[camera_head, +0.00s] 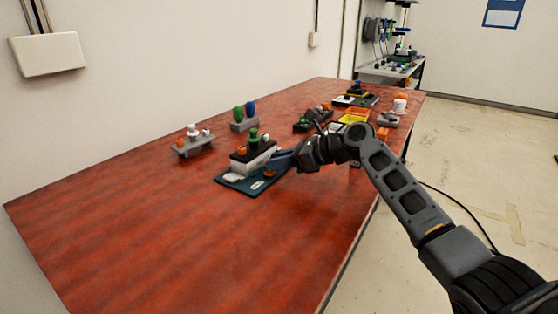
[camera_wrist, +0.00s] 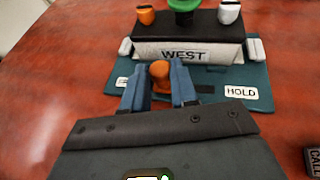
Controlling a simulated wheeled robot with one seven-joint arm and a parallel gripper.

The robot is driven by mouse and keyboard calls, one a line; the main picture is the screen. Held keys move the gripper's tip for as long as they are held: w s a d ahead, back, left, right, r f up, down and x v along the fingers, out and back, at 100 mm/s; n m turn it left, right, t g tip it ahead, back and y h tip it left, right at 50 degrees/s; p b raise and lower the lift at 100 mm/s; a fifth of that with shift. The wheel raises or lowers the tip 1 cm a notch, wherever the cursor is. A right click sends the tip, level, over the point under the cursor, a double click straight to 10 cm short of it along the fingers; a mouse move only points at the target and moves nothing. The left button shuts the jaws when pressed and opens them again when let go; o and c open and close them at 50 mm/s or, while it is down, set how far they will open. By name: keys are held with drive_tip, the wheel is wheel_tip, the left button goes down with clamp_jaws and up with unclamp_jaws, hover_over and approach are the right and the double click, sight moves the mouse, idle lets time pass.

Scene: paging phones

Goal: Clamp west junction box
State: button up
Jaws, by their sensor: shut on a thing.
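The west junction box (camera_head: 253,158) stands on a dark teal mat (camera_head: 233,183) on the red table. In the wrist view the box (camera_wrist: 188,52) has a pale front marked WEST, a black top, and orange, green and white knobs. The mat also shows there, with a HOLD label (camera_wrist: 241,92). My gripper (camera_wrist: 160,82) has its blue fingers shut on an orange knob (camera_wrist: 160,71) in front of the box, at the mat's near side. The knob's lower part is partly hidden. In the head view my gripper (camera_head: 281,160) reaches in from the right.
A grey block with green and blue pieces (camera_head: 244,115) stands behind the box. A grey fixture (camera_head: 193,142) with orange and white parts is to the left. A yellow tray (camera_head: 354,116) and other devices are farther back. The near left table (camera_head: 130,235) is clear.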

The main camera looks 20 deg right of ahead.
clamp_jaws()
drive_tip(key=d+p, duration=0.1)
drive_tip(key=w+d+p, duration=0.2)
drive_tip(key=shift+w+r, duration=0.1)
drive_tip(key=shift+r, duration=0.2)
drive_tip(key=shift+w+d+f+p, duration=0.2)
drive_tip(key=shift+w+d+p, duration=0.1)
drive_tip(key=shift+d+p, duration=0.15)
drive_tip(key=shift+d, duration=0.1)
drive_tip(key=shift+o, duration=1.7)
unclamp_jaws()
drive_tip(key=shift+o, duration=1.3)
